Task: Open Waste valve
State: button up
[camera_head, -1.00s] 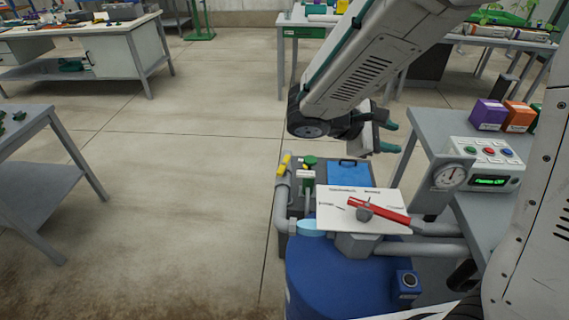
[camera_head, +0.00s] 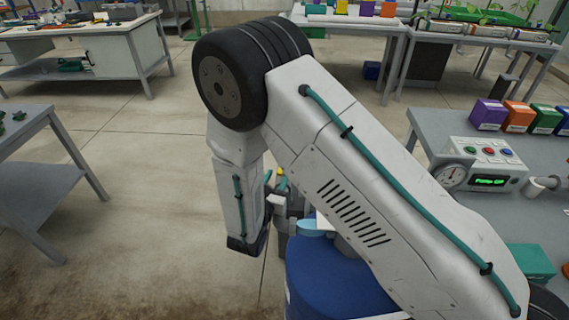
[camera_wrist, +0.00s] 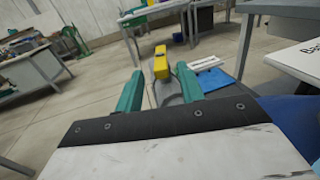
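A yellow valve handle (camera_wrist: 160,63) on a grey pipe shows in the wrist view; I cannot read a label marking it as the Waste valve. My gripper (camera_wrist: 159,72) is open, its two teal fingers apart on either side of the yellow handle. I cannot tell whether either finger touches it. In the head view my arm covers most of the skid. Only a small bit of the yellow handle (camera_head: 282,184) shows beside my wrist, and my fingers are mostly hidden there.
A blue drum (camera_head: 325,280) stands below my arm. The white label board (camera_wrist: 292,62) is at the right in the wrist view. The right bench holds a control box (camera_head: 487,165) reading "Pump Off". Open floor is left.

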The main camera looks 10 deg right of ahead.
jog(key=x, duration=0.7)
jog(key=shift+d, duration=0.1)
